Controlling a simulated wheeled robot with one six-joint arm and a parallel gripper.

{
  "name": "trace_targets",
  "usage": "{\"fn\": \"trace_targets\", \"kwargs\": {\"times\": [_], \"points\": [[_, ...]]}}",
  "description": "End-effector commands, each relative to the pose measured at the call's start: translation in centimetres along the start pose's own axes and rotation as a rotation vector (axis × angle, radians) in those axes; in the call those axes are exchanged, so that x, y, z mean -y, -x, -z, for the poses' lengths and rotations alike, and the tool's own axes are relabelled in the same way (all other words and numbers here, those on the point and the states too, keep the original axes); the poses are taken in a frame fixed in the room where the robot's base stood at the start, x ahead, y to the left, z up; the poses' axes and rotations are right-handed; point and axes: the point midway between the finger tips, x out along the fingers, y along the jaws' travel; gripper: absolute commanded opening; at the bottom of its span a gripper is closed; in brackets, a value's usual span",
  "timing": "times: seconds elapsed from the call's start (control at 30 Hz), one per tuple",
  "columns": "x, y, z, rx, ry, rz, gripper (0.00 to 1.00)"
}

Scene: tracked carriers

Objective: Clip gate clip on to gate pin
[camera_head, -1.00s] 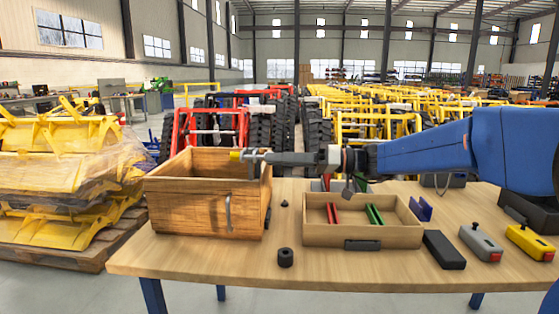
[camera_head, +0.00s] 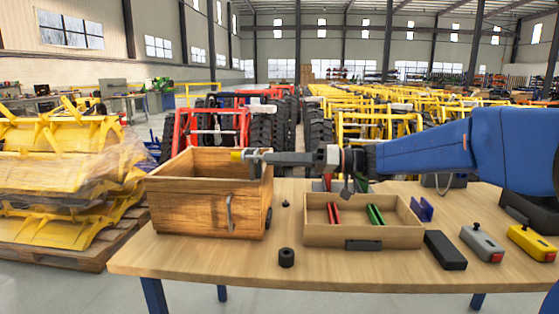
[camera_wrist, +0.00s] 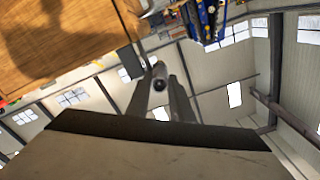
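My gripper (camera_head: 262,157) reaches in from the right and is level with the top of the wooden box (camera_head: 195,215), at its right side. Its two grey fingers close on a small grey piece with a dark round opening, seen in the wrist view (camera_wrist: 159,84); I take it for the gate clip. A yellow-tipped grey end (camera_head: 236,156) sticks out left of the fingers, over the box opening. The gate pin cannot be told apart; a dark upright bit (camera_head: 254,170) shows at the fingertips by the box wall. Whether it touches the clip is unclear.
On the table (camera_head: 205,262) stand a shallow wooden tray (camera_head: 340,238) with red and green pieces, a black ring (camera_head: 286,257), a black block (camera_head: 444,250), and grey (camera_head: 480,243) and yellow (camera_head: 530,242) units. The front left table top is clear.

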Motion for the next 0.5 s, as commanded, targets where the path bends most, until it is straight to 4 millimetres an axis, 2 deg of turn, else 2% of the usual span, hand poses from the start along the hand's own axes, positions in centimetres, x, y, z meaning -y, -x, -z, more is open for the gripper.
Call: {"fn": "trace_targets", "kwargs": {"times": [0.03, 0.07, 0.37, 0.5], "points": [[0.00, 0.01, 0.00, 0.000, 0.000, 0.000, 0.33], [0.00, 0.01, 0.00, 0.000, 0.000, 0.000, 0.40], [-0.01, 0.06, -0.01, 0.000, 0.000, 0.000, 0.41], [-0.05, 0.76, 0.00, 0.000, 0.000, -0.001, 0.41]]}}
